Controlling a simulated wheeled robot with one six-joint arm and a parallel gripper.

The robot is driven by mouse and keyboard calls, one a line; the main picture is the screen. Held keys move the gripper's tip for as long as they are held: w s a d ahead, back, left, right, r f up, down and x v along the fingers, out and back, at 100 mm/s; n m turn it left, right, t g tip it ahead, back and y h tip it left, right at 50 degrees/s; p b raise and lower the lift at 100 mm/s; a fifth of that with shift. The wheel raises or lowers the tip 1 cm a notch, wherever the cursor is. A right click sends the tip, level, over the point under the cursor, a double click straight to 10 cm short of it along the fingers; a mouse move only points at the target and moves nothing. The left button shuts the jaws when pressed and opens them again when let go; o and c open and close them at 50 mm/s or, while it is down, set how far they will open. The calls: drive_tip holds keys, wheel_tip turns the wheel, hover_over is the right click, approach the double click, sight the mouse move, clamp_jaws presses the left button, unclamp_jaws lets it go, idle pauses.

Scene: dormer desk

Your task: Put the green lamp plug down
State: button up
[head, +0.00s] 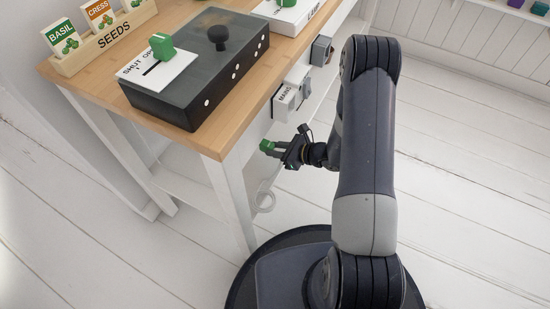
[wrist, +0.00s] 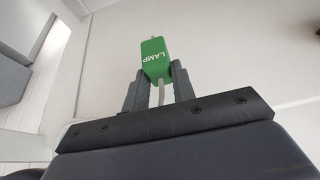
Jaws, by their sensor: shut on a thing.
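The green lamp plug (wrist: 155,62), a small green block marked LAMP, is held between the two fingers of my gripper (wrist: 158,85) in the wrist view. A grey cable runs from the plug back between the fingers. In the head view, my gripper (head: 283,151) is beside the desk's front edge, below the top, and the plug (head: 267,146) shows at its tip. A pale cable (head: 265,196) hangs in a loop below it. The plug is in the air, apart from the desk top.
The wooden desk (head: 213,146) carries a black box (head: 190,90) with a green SHUT lever (head: 160,46) and black knob, and a seed rack (head: 103,42). A MAINS box (head: 285,100) and a grey box (head: 321,50) are on the desk's side. White floorboards lie open to the right.

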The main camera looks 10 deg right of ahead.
sight(276, 161)
drive_tip(key=shift+f+b, duration=0.75)
drive_tip(key=shift+f, duration=1.15)
drive_tip(key=shift+f, duration=0.2)
drive_tip(key=o, duration=1)
drive_tip(key=shift+c, duration=0.2)
drive_tip(key=shift+r, duration=0.1)
drive_tip(key=shift+r, duration=0.2)
drive_tip(key=p+v, duration=0.3)
drive_tip(key=v, duration=0.9)
drive_tip(key=shift+p, duration=0.3)
drive_tip(key=shift+f, duration=0.2)
